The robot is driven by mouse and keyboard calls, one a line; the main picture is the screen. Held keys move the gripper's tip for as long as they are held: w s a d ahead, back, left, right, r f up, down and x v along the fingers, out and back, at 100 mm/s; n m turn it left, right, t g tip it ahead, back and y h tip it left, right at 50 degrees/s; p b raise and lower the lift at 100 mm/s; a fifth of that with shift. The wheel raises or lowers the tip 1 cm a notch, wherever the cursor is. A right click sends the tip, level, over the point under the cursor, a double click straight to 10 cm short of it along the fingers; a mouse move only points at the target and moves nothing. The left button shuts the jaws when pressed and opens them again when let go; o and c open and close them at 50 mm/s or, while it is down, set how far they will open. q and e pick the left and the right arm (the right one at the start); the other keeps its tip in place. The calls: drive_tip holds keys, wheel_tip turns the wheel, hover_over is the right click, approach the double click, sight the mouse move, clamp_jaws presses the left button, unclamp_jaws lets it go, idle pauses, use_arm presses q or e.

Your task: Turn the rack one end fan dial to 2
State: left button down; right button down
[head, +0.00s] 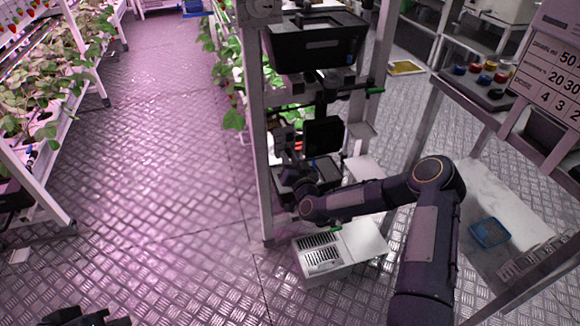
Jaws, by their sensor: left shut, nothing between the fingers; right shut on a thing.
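The end of the strawberry rack, with its pale posts (258,150), stands in the middle of the head view. Dark boxes and panels are fixed on it, among them a black box (315,45) and a small black panel (323,135). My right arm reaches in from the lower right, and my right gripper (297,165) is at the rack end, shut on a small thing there. The fan dial is hidden by the dark hand, so its setting cannot be read. My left gripper (85,318) is shut and empty at the bottom left edge, partly cut off.
A grey-white vented box (325,255) stands on the floor below my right wrist. Another plant rack (40,185) runs along the left. At right, a bench holds coloured knobs (480,70), with a sign (555,75) and a blue tray (489,233) nearby. The metal floor aisle (160,160) is clear.

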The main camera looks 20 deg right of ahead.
drive_tip(key=shift+f+m+b, duration=0.1)
drive_tip(key=shift+m+b, duration=3.2)
drive_tip(key=shift+m, duration=0.3)
drive_tip(key=c, duration=1.3)
unclamp_jaws()
drive_tip(key=shift+o, duration=0.2)
drive_tip(key=s+p, duration=0.1)
drive_tip(key=s, duration=0.6)
drive_tip(key=shift+s+d, duration=0.2)
drive_tip(key=shift+s, duration=0.2)
